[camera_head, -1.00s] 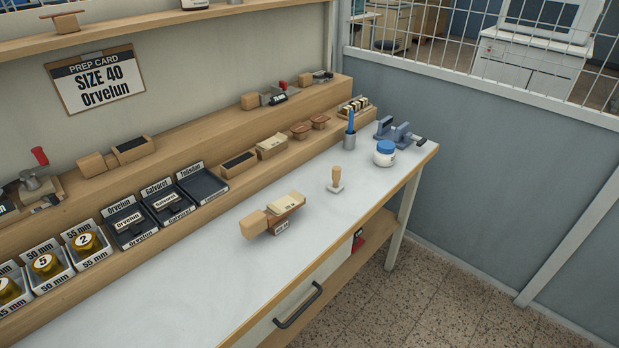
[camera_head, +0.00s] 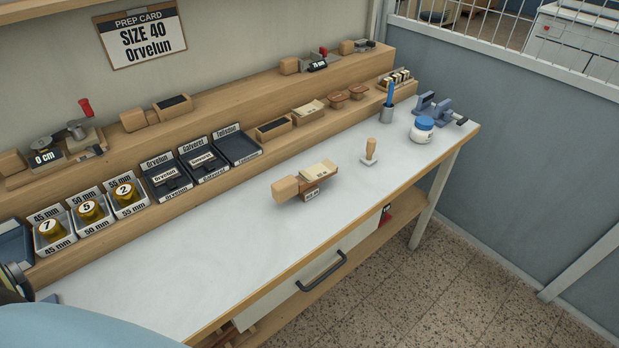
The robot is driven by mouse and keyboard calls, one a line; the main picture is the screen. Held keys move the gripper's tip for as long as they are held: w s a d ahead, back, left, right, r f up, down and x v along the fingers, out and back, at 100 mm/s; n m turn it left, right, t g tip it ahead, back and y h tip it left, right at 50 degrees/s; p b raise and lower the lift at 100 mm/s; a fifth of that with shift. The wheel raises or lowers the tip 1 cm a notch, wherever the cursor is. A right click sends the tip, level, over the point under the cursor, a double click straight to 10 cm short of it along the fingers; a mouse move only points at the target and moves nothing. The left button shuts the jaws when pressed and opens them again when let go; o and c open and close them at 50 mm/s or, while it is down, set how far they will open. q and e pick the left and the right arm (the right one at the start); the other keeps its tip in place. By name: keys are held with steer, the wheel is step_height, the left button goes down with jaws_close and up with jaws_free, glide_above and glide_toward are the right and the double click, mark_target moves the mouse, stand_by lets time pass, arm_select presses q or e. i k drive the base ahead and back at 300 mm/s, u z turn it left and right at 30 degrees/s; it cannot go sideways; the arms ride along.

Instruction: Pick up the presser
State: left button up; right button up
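A small upright tool with a wooden handle and a flat pale base (camera_head: 370,152) stands on the white worktop (camera_head: 230,245), toward its right end; it looks like the presser. To its left lies a wooden block tool with a rounded wooden handle (camera_head: 285,189), a cream pad on top and a small label on its front side. Nothing holds either of them. Neither of my grippers shows. Only a pale blue, rounded part of my own body fills the bottom left corner, with a dark round part beside it.
A blue-lidded white jar (camera_head: 422,130), a grey cup with a blue tool (camera_head: 387,112) and a blue-grey clamp (camera_head: 437,106) stand at the right end. Labelled black trays (camera_head: 236,147) and bins with brass weights (camera_head: 88,210) line the back. The front middle worktop is clear.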

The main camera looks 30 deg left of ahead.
mark_target(369, 160)
steer(key=z, duration=1)
steer(key=i, duration=1.25)
steer(key=u, duration=2.9)
steer(key=i, duration=0.5)
steer(key=u, duration=0.1)
